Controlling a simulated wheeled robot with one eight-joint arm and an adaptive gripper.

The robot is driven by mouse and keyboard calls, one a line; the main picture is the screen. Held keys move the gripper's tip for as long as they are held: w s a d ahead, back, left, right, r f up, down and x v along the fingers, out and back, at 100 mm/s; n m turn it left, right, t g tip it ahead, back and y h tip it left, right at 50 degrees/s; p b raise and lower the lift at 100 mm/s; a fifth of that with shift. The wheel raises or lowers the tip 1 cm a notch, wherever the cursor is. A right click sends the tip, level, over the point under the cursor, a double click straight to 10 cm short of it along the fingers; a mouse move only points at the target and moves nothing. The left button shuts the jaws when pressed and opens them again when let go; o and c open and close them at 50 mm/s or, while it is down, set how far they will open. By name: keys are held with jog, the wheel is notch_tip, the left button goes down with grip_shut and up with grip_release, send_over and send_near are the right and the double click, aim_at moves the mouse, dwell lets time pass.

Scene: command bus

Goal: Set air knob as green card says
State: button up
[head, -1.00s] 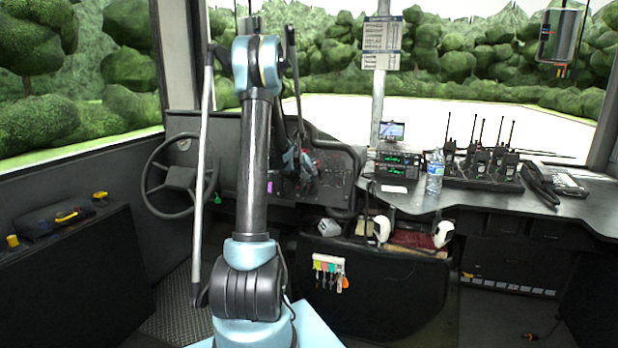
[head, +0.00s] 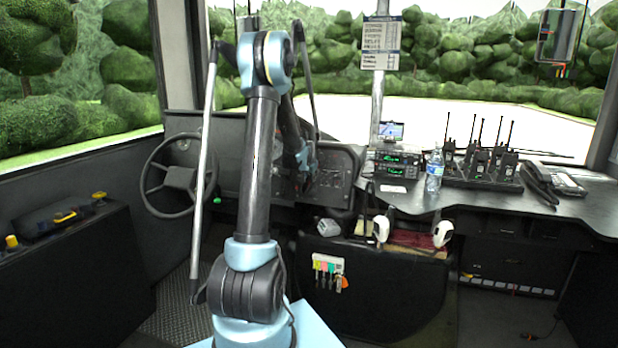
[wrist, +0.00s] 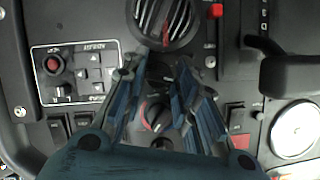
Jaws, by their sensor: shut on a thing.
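In the wrist view, my gripper (wrist: 168,70) reaches over the dash panel, its blue-grey fingers on both sides of a dark round knob (wrist: 160,75) just below a round air vent. It is shut on this knob, whose setting is mostly hidden by the fingers. A second knob (wrist: 155,115) with a red arc beside it sits below, between the fingers. I cannot read the labels. In the head view my arm hides much of the dash. A small green item (head: 217,200) shows right of the steering wheel; I cannot tell whether it is the green card.
The round vent (wrist: 168,18) is close above the fingertips. A button panel with a red knob (wrist: 53,65) lies left, a black lever (wrist: 285,72) right. The steering wheel (head: 180,177) stands left of my arm. Coloured key tags (head: 328,265) hang on the cabinet front.

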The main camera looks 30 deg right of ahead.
jog(key=shift+m, duration=0.5)
jog(key=shift+t, duration=0.3)
jog(key=o, duration=1.1)
jog(key=shift+v, duration=5.95)
jog(key=shift+d, duration=0.1)
